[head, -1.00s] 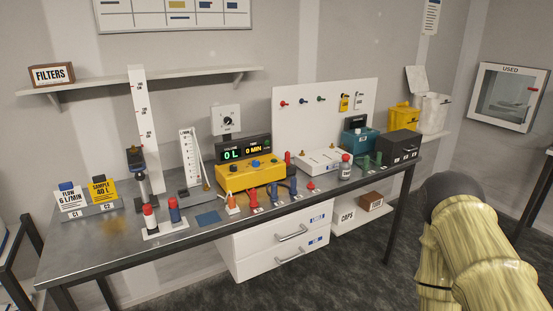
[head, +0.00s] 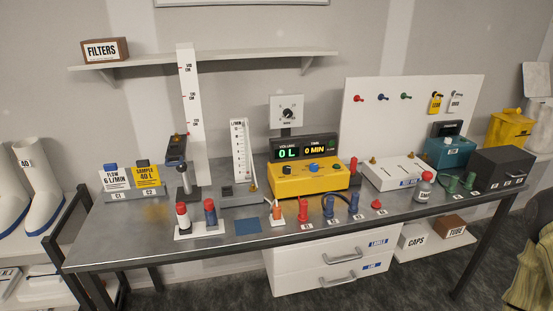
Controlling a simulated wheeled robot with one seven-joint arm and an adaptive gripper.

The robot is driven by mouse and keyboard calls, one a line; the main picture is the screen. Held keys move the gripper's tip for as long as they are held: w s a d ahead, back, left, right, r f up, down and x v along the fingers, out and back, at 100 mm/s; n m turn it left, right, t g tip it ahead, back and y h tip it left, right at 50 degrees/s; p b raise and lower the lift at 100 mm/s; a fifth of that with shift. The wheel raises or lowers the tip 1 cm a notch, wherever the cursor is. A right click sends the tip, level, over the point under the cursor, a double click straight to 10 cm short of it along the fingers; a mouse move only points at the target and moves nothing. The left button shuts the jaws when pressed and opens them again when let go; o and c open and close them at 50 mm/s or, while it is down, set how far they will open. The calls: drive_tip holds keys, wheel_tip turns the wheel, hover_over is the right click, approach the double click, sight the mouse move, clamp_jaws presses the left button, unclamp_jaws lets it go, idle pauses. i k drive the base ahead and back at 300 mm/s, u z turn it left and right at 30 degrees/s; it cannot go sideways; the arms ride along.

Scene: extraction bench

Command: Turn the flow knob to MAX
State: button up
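A white plate carries a dark round dial knob (head: 288,114) and is mounted above the yellow pump box; its small label is too small to read. I cannot tell for sure that this is the flow knob. A card (head: 116,179) at the left of the bench says FLOW 6 L/MIN.
The steel bench (head: 130,232) has free room at its front left. A tall white ruler (head: 193,115), a flowmeter (head: 240,150), red and blue fittings and a white bottle (head: 424,187) stand on it. A shelf (head: 215,58) hangs above. Drawers (head: 330,262) hang below the front edge.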

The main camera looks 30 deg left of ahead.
sight(287, 169)
drive_tip(key=u, duration=0.55)
drive_tip(key=i, duration=0.7)
drive_tip(key=u, duration=0.65)
